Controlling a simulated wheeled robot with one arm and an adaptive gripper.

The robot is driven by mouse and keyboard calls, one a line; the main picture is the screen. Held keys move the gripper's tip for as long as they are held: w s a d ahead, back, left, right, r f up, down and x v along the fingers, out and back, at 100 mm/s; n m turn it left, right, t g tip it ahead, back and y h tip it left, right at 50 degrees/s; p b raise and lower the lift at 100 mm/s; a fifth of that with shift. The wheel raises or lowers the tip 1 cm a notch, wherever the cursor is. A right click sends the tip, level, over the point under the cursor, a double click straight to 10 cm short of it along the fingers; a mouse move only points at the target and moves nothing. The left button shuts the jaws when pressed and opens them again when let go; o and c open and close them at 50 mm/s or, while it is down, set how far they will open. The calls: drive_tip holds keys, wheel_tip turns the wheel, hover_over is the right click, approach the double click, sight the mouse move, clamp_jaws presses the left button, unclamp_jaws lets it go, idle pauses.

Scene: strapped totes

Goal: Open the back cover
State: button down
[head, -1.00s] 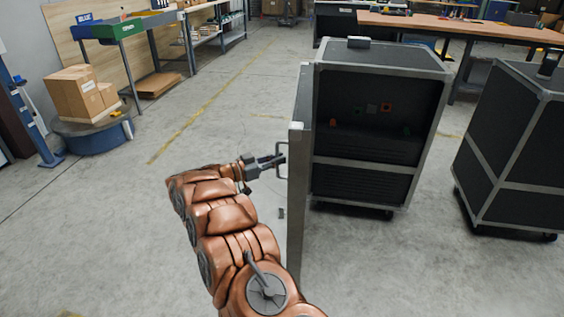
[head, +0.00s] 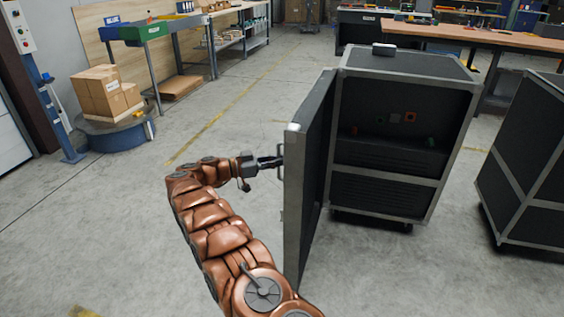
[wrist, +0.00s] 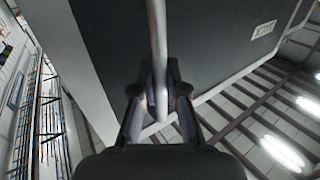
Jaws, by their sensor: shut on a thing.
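The back cover (head: 308,175) is a tall dark panel with a grey metal frame. It stands swung out from the left side of the black case (head: 408,70), at a wide angle to the case front. The case inside shows, with small coloured parts and louvred panels. My gripper (head: 280,161) is at the outer face of the cover, shut on its handle. In the wrist view the handle (wrist: 158,50) is a grey bar running between the fingers of my gripper (wrist: 160,100), with the dark cover (wrist: 200,50) behind it.
A second black case (head: 525,150) stands to the right on castors. A wooden-topped workbench (head: 480,36) is behind. Cardboard boxes (head: 105,95) sit on a round blue base (head: 115,135) at left. The floor left of the cover is clear.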

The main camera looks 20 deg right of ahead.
drive_tip(key=shift+w+a+r, duration=0.1)
idle(0.3)
drive_tip(key=c, duration=1.2)
unclamp_jaws()
drive_tip(key=shift+a, duration=0.1)
drive_tip(key=a, duration=0.7)
drive_tip(key=shift+a, duration=0.15)
